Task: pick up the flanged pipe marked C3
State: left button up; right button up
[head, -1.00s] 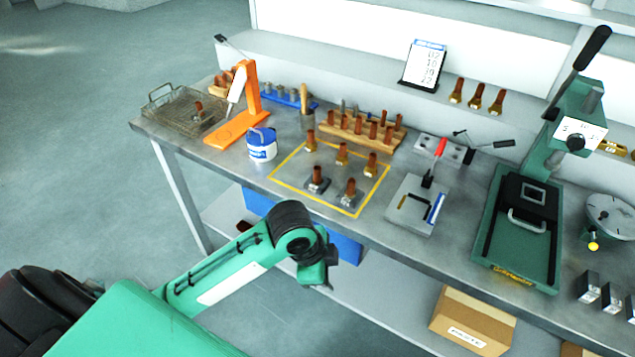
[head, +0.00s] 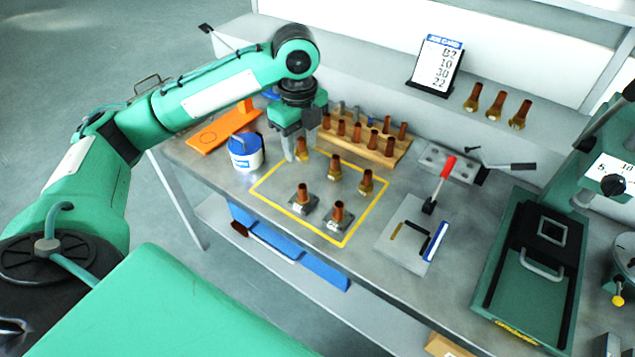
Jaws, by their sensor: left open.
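Inside a yellow outlined square (head: 259,193) on the metal bench stand several short copper pipes. Two have dark square flanges: the front left flanged pipe (head: 303,199) and the front right flanged pipe (head: 338,214). Three have brass hex bases: a back left one (head: 303,150), a middle one (head: 335,167) and a right one (head: 366,182). No C3 mark is legible on any of them. My left gripper (head: 301,146) points down, open and empty, over the back left brass-based pipe, with a finger just left of it. Contact cannot be told. My right gripper is not in view.
A wooden rack of copper pipes (head: 357,151) stands just behind the square. A blue-and-white tub (head: 245,152) is to its left, a red-handled clamp fixture (head: 412,235) to its right. A green press (head: 524,262) is farther right. A job card (head: 437,62) stands on the shelf.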

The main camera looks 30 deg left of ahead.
pick_arm(q)
send_over(302, 186)
jog(key=f, duration=0.6)
jog(key=shift+w+a, duration=0.1)
jog(key=shift+a, duration=0.2)
notch_tip(302, 186, down, 3)
jog(key=shift+d+r+p, duration=0.1)
jog(key=shift+d+p, duration=0.05)
jog(key=shift+p, duration=0.35)
notch_tip(302, 186, down, 4)
jog(key=shift+d+r+p, duration=0.15)
jog(key=shift+p, duration=0.2)
jog(key=shift+f, duration=0.25)
jog(key=c, duration=0.8)
grip_shut()
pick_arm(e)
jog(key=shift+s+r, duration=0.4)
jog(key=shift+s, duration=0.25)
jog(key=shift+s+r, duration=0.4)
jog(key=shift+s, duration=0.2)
